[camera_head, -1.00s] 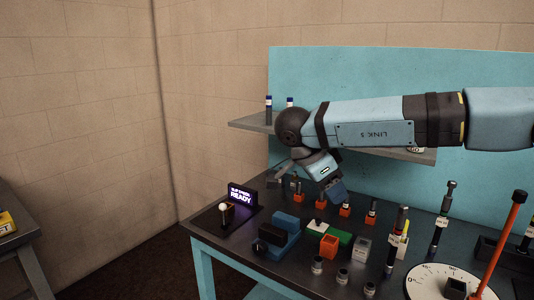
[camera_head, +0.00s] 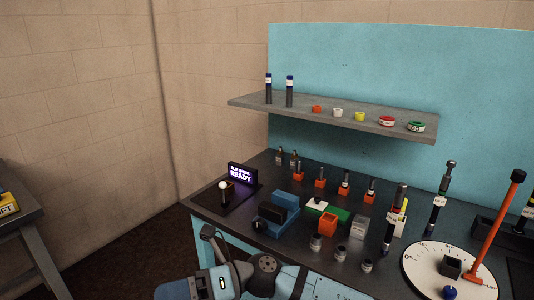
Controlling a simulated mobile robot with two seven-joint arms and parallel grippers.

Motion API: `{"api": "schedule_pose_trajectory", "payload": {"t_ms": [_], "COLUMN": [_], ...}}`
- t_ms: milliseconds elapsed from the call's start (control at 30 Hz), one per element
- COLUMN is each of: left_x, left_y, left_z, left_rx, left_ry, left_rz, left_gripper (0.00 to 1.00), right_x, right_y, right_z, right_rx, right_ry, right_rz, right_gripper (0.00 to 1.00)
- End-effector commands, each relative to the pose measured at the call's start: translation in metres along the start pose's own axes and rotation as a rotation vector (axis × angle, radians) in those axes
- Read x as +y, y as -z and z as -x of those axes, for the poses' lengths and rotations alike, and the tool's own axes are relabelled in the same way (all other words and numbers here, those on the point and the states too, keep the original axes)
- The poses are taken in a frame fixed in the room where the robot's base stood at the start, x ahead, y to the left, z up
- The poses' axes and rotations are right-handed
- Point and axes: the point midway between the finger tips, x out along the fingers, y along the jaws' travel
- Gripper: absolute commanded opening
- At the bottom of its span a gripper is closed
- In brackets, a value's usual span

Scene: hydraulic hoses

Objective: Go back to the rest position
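My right arm now lies low along the bottom edge, in front of the workbench (camera_head: 205,222), coming in from the lower middle and pointing left. Its gripper end (camera_head: 178,290) is at the bottom edge and partly cut off. Its fingers do not show clearly, so I cannot tell whether it is open or shut. No held object shows at it. My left gripper is not in view.
The bench carries a lit READY sign (camera_head: 242,173), a blue block fixture (camera_head: 280,212), an orange cube (camera_head: 328,223), several small fittings and a white dial (camera_head: 425,270) with an orange lever (camera_head: 497,225). A grey shelf (camera_head: 250,103) holds tubes and coloured rings. Another table (camera_head: 35,245) stands left.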

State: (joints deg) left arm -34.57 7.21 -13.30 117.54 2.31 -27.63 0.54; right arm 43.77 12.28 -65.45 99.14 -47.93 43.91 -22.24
Motion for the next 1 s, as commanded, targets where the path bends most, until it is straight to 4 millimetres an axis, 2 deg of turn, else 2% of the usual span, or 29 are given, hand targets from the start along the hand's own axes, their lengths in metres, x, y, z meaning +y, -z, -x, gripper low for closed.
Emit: {"api": "schedule_pose_trajectory", "payload": {"t_ms": [133, 267, 367, 467, 567, 667, 700, 800, 1000], "left_x": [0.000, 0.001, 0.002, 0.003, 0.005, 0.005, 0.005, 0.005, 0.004], "left_y": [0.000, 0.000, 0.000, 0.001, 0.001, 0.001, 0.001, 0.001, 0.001], "left_z": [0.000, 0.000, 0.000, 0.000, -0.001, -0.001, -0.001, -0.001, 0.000], "left_rx": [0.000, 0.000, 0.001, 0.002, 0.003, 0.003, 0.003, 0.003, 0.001], "left_ry": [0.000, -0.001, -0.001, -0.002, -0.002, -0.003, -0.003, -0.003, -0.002], "left_rz": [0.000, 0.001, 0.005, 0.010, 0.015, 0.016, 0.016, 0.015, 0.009], "left_gripper": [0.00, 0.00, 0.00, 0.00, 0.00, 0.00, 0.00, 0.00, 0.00], "right_x": [0.000, -0.013, -0.032, -0.055, -0.080, -0.101, -0.108, -0.119, -0.123], "right_y": [-0.012, -0.014, -0.003, 0.021, 0.060, 0.114, 0.138, 0.195, 0.289], "right_z": [0.023, 0.064, 0.103, 0.147, 0.191, 0.232, 0.246, 0.273, 0.304], "right_rx": [-0.367, -0.674, -0.904, -1.130, -1.351, -1.567, -1.649, -1.824, -2.079], "right_ry": [-0.121, -0.204, -0.260, -0.308, -0.350, -0.387, -0.399, -0.425, -0.453], "right_rz": [-0.256, -0.492, -0.683, -0.877, -1.074, -1.271, -1.345, -1.506, -1.735], "right_gripper": [0.50, 0.50, 0.50, 0.50, 0.50, 0.50, 0.50, 0.50, 0.50]}}
